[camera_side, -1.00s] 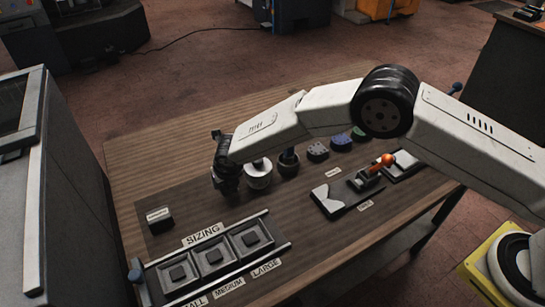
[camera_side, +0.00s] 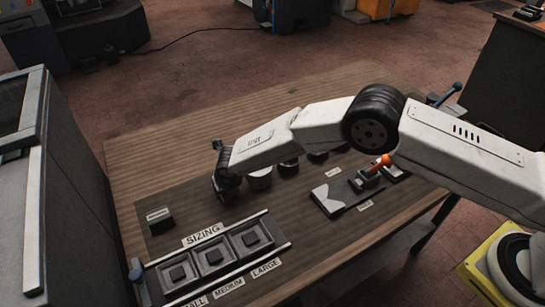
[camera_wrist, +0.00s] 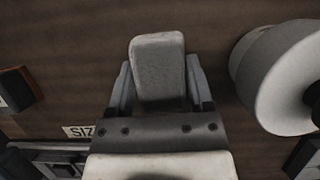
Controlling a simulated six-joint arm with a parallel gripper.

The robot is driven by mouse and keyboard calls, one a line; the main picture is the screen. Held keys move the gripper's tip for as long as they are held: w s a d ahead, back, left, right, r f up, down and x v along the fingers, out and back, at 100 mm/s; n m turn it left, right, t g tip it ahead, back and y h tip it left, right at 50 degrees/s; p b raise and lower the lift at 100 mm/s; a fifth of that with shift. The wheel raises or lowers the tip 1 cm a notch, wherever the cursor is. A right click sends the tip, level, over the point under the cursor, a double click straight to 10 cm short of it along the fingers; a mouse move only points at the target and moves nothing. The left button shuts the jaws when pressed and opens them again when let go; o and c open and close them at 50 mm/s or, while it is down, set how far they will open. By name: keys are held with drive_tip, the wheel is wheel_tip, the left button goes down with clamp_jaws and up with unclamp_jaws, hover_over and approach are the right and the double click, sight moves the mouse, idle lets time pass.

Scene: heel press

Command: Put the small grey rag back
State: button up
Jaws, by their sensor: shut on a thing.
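The small grey rag (camera_wrist: 158,68) shows in the wrist view as a pale grey, rounded, folded pad. It stands between the two fingers of my gripper (camera_wrist: 159,88), which is shut on it. In the side view my gripper (camera_side: 228,192) is low over the dark mat, left of the pale cups and behind the sizing tray. The rag is not clear in that view, hidden by the gripper. I cannot tell whether the rag touches the mat.
A pale round cup (camera_wrist: 285,80) is close on the right in the wrist view. A small dark labelled block (camera_side: 160,220) stands at the left. The sizing tray (camera_side: 262,215) lies in front. An orange-handled clamp (camera_side: 372,174) is at the right. The wood behind is clear.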

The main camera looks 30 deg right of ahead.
drive_tip(key=o, duration=1.3)
drive_tip(key=shift+f, duration=0.1)
drive_tip(key=shift+o, duration=0.2)
drive_tip(key=shift+r, duration=0.2)
drive_tip(key=shift+s+r, duration=0.25)
drive_tip(key=shift+r, duration=0.45)
drive_tip(key=v, duration=1)
drive_tip(key=shift+r, duration=0.2)
drive_tip(key=shift+s, duration=0.15)
